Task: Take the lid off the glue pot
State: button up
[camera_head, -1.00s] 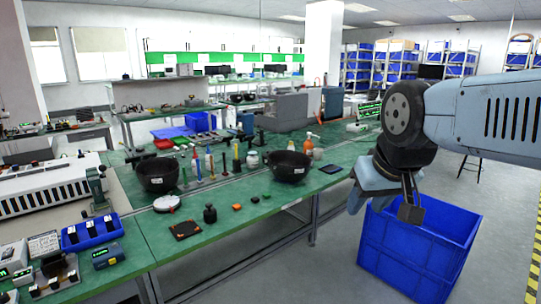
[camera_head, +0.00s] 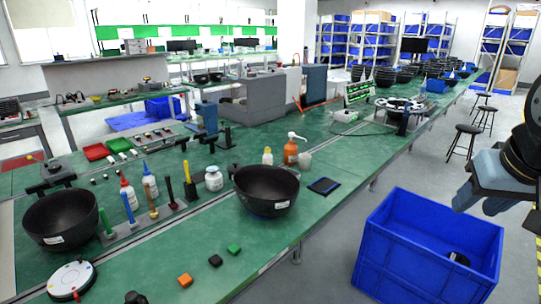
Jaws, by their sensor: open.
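A small white lidded jar (camera_head: 213,179) stands upright on the green bench, right of a row of upright tools; its lid appears to be on. A dark rounded pot-like item (camera_head: 135,297) is cut off by the bottom edge. I cannot tell for certain which is the glue pot. My gripper (camera_head: 478,207) is at the right edge, partly out of view, over the floor and the blue crate side. It is open, far from the jar, and I see nothing held in it.
Two black bowls, one at left (camera_head: 62,222) and one nearer the middle (camera_head: 266,190), flank the jar. An orange pump bottle (camera_head: 291,152) stands behind. A blue crate (camera_head: 425,243) is on the floor. Small blocks (camera_head: 185,280) lie on the bench front.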

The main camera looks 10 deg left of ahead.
aim_at(234, 167)
jog(key=u, duration=0.2)
jog(key=i, duration=1.25)
jog(key=u, duration=0.7)
jog(key=i, duration=0.35)
jog(key=u, duration=0.25)
jog(key=k, duration=0.9)
jog(key=u, duration=0.2)
jog(key=i, duration=0.9)
jog(key=z, duration=0.15)
